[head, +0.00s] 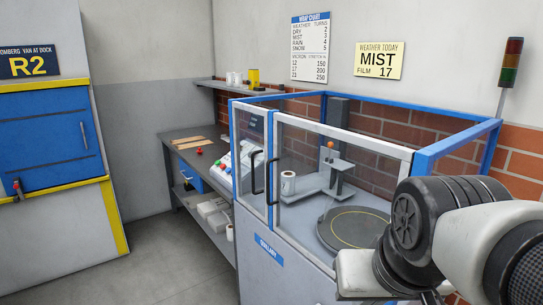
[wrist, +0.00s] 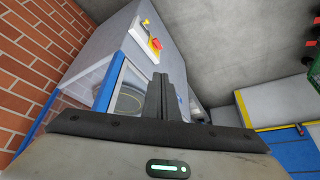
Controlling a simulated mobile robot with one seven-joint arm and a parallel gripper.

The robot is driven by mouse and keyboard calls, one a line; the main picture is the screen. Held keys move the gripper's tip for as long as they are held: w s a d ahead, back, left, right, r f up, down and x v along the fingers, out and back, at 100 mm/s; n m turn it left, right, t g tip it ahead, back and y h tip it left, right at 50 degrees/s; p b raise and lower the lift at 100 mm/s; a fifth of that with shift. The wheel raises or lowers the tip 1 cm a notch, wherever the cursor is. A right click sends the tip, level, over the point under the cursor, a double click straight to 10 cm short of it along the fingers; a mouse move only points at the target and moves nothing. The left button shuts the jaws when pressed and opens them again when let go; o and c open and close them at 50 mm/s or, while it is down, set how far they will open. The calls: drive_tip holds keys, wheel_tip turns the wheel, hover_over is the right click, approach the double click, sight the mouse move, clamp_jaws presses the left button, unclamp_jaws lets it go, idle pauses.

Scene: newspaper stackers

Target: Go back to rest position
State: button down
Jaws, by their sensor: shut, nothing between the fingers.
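My gripper (wrist: 160,80) shows in the wrist view, its two dark fingers pressed together with nothing between them. It points past the side of the blue-framed wrapping machine, whose white side panel (wrist: 105,50) is at upper left there. In the head view my arm reaches in from the right edge, in front of the machine's right side. My gripper's fingers cannot be made out in the head view.
The wrapper's blue frame (head: 440,150) encloses a round turntable (head: 335,232) and a white roll (head: 288,183). A blue shutter (head: 45,140) is at left. Floor (head: 150,265) between them is clear. A brick wall (wrist: 30,60) is close in the wrist view.

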wheel_tip(320, 180, up, 17)
drive_tip(key=s+p, duration=0.1)
drive_tip(key=p, duration=1.6)
drive_tip(key=shift+s, duration=0.2)
drive_tip(key=shift+f, duration=0.1)
